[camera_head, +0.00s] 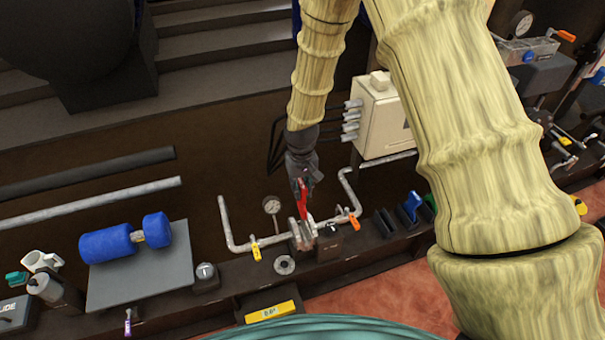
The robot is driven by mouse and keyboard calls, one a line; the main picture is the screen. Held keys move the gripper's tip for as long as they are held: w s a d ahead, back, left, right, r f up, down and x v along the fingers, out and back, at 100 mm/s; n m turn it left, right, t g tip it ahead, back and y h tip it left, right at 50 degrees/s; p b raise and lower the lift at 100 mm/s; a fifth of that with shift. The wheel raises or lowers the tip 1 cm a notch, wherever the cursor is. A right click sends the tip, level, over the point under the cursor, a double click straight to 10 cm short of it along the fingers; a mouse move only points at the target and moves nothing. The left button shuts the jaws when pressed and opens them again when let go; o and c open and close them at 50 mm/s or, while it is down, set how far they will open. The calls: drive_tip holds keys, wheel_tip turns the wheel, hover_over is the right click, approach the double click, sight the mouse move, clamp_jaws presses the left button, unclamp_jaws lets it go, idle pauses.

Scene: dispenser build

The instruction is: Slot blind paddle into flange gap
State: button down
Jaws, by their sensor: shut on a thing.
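My gripper (302,178) is in the middle of the head view, pointing down above the pipe run on the bench. It is shut on a red blind paddle (303,203), which hangs roughly upright. The paddle's lower end is at the grey flange pair (301,236) in the pipe. I cannot tell whether it is inside the gap or just in front of it. The fingertips are small and dark, and the flange gap is partly hidden by the paddle.
A pressure gauge (271,205) stands behind the pipe. A yellow-handled valve (255,250) and an orange-handled valve (353,221) flank the flanges. A dark block (328,247) sits close on the right. Blue rollers (107,245) lie on a plate at left.

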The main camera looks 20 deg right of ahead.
sight(303, 200)
drive_tip(key=shift+d+r+p, duration=0.1)
drive_tip(key=shift+r+p, duration=0.3)
drive_tip(key=shift+p, duration=0.55)
drive_tip(key=shift+w+f+p, duration=0.1)
drive_tip(key=shift+f+p, duration=0.1)
drive_tip(key=shift+p, duration=0.3)
drive_tip(key=shift+f+b, duration=2.6)
drive_tip(key=shift+f, duration=1.2)
drive_tip(key=shift+p, duration=0.45)
